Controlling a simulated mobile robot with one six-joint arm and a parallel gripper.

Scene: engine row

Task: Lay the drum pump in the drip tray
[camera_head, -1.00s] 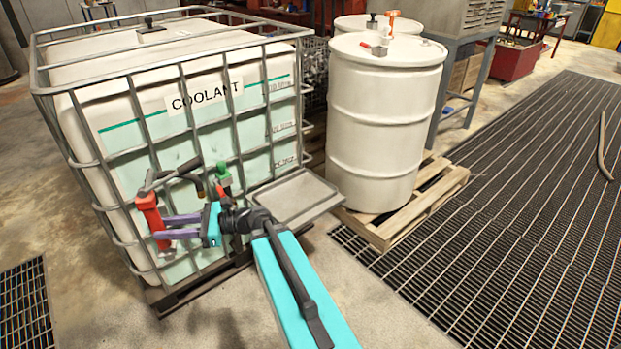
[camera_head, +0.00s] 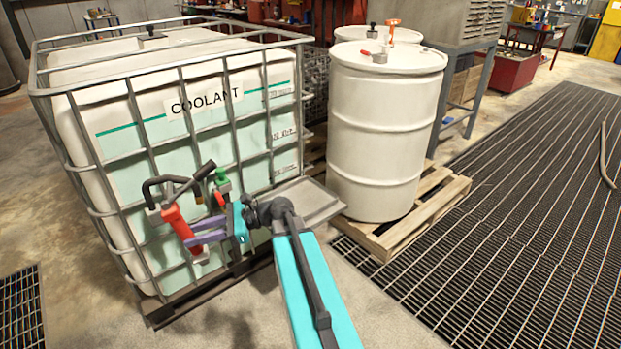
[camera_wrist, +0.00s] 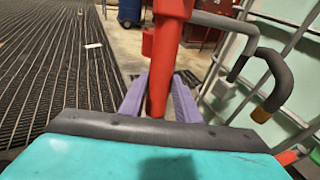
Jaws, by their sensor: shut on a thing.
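The drum pump (camera_head: 174,217) is red, with a dark curved spout and handle at its top. It is held tilted in front of the coolant tank, its top leaning left in the head view. My gripper (camera_head: 193,243) is shut on its red body, above the floor. In the wrist view the red pump (camera_wrist: 162,75) stands between the purple fingers (camera_wrist: 158,100), with the grey pipe and dark hook at right. The grey drip tray (camera_head: 322,206) is right of my gripper, at the tank's front corner. My arm hides part of it, and it looks empty where it shows.
The caged coolant tank (camera_head: 112,160) stands close behind the pump. A green-topped valve (camera_head: 222,180) is near my gripper. A white drum (camera_head: 385,130) stands on a wooden pallet (camera_head: 430,212) beyond the tray.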

